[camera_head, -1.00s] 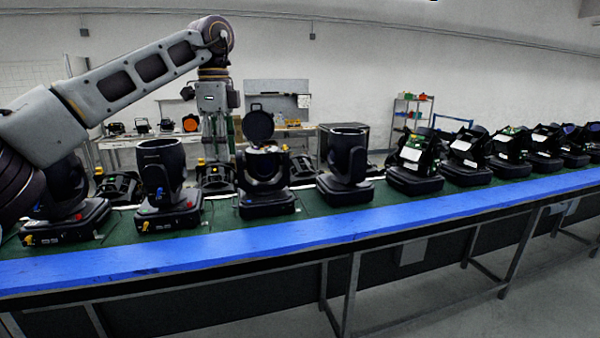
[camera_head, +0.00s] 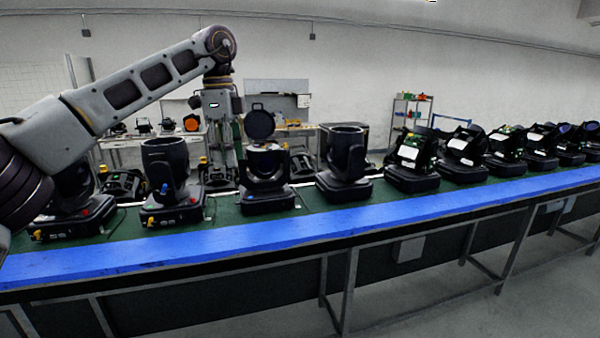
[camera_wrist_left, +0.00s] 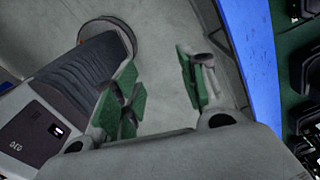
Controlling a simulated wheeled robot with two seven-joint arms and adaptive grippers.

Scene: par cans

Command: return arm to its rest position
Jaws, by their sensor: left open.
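My left arm comes in from the left in the head view, rises to a bent joint and hangs down from there. My left gripper (camera_head: 224,145) is at the lower end of this hanging part, and its fingertips are hard to make out against the background. In the left wrist view the gripper (camera_wrist_left: 158,92) shows clearly. Its two green-padded fingers stand well apart, with nothing between them and grey floor behind. My right gripper is not in view.
Black stage lights (camera_head: 265,180) stand in a row on a green conveyor with a blue front rail (camera_head: 300,227). The rail (camera_wrist_left: 248,60) also shows at right in the wrist view. A workbench and a shelf (camera_head: 410,112) stand behind. Floor in front of the conveyor is clear.

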